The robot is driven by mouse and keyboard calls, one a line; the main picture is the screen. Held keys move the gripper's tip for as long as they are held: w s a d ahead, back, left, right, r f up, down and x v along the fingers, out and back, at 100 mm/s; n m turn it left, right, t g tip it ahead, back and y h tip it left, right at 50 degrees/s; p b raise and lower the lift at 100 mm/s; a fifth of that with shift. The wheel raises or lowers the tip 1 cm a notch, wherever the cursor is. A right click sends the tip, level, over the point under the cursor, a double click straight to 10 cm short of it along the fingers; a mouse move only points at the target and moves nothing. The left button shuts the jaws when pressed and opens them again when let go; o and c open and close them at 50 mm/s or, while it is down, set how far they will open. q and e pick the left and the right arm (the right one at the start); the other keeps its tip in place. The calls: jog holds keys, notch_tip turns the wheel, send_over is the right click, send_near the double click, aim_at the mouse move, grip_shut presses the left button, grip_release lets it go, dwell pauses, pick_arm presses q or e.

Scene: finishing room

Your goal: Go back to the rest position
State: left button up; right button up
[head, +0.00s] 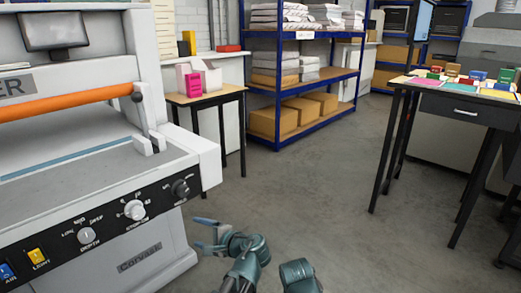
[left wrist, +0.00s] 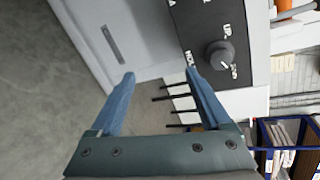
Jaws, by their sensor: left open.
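My left gripper (head: 206,234) is in front of the grey-white machine (head: 188,148), near the right end of its black control panel. Its two blue fingers are apart with nothing between them, which the left wrist view (left wrist: 159,74) also shows. In the left wrist view, a dark knob (left wrist: 218,54) on the machine's panel lies beyond the right finger, apart from it. A rounded teal part of my own arm shows at the bottom of the head view. My right gripper is not in view.
A small table (head: 206,98) with pink and white boxes stands behind the machine. A blue shelf rack (head: 300,87) holds paper stacks and cartons. A dark-legged table (head: 452,104) with coloured small items stands at the right. The grey floor (head: 305,190) between is clear.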

pick_arm(q)
jog(key=s+d+f+n+g+h, duration=0.3)
jog(key=s+f+n+g+h, duration=0.45)
jog(key=f, duration=0.65)
jog(key=s+d+f+m+h, duration=0.1)
jog(key=s+d+h, duration=0.1)
jog(key=s+d, duration=0.4)
jog(key=s+d+h, duration=0.2)
jog(key=s+d, duration=0.2)
jog(key=d, duration=0.5)
notch_tip(320, 180, up, 29)
jog(key=p, duration=2.9)
jog(key=shift+s+g, duration=0.1)
jog(key=shift+g, duration=0.15)
